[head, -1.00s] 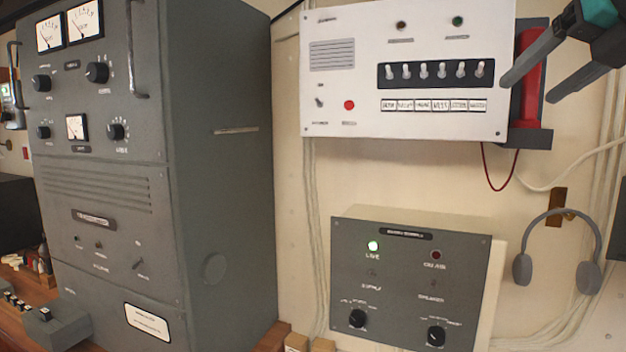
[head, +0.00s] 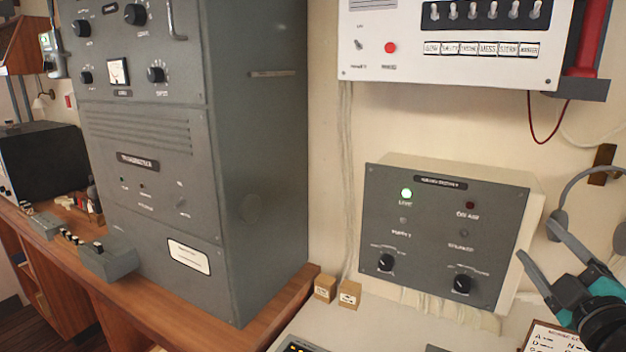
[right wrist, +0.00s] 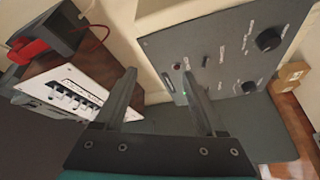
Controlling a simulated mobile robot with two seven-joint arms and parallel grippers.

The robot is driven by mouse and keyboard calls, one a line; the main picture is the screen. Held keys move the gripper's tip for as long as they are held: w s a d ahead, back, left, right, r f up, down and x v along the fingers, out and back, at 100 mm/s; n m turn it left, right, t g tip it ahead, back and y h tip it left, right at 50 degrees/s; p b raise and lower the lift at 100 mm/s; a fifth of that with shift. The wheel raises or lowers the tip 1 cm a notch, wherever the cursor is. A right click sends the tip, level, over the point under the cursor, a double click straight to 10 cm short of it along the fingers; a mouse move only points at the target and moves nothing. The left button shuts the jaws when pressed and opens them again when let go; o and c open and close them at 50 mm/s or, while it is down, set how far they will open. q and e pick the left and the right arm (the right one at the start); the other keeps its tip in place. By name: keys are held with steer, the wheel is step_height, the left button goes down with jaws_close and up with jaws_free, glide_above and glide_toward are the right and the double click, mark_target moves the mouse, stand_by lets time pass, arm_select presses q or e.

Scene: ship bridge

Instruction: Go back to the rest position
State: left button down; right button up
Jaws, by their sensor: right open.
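My right gripper (head: 545,252) is at the lower right of the head view, in front of the right side of the grey control box. Its two dark fingers are spread apart with nothing between them. In the right wrist view the fingers (right wrist: 158,92) are also apart and empty. The grey control box (head: 440,215), with a lit green lamp and two black knobs, shows beyond them. My left gripper is in neither view.
A white switch panel (head: 385,80) with a red handset (head: 592,35) hangs above. A headset (head: 560,215) hangs at the right. A tall grey cabinet (head: 250,150) stands at the left. Two small boxes (head: 348,294) and a card (head: 550,338) lie on the desk.

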steer(key=s+a+f+m+g+h, duration=0.2)
steer(key=s+f+m+g, duration=0.25)
steer(key=f, duration=0.55)
steer(key=s+a+f+m+g+h, duration=0.15)
steer(key=s+f+m+g, duration=0.3)
steer(key=f, duration=0.55)
steer(key=s+a+f+m+g+y, duration=0.1)
steer(key=s+a+f+g+y, duration=0.2)
steer(key=s+a+f, duration=0.35)
steer(key=s+a+f+g+y, duration=0.3)
steer(key=s+a+g, duration=0.1)
steer(key=s+a, duration=0.6)
step_height(320, 180, down, 29)
steer(key=s+g+b, duration=0.1)
steer(key=s+b, duration=0.1)
steer(key=b, duration=0.5)
steer(key=s+d+f+b, duration=0.1)
steer(key=s+f+b, duration=0.2)
steer(key=s+f, duration=0.4)
steer(key=s+d+f+g+b, duration=0.1)
steer(key=s+f+b, duration=0.3)
steer(key=s+f, duration=0.4)
steer(key=shift+s+d+f+h, duration=0.25)
steer(key=shift+d+f+h, duration=0.2)
steer(key=shift+f, duration=2.85)
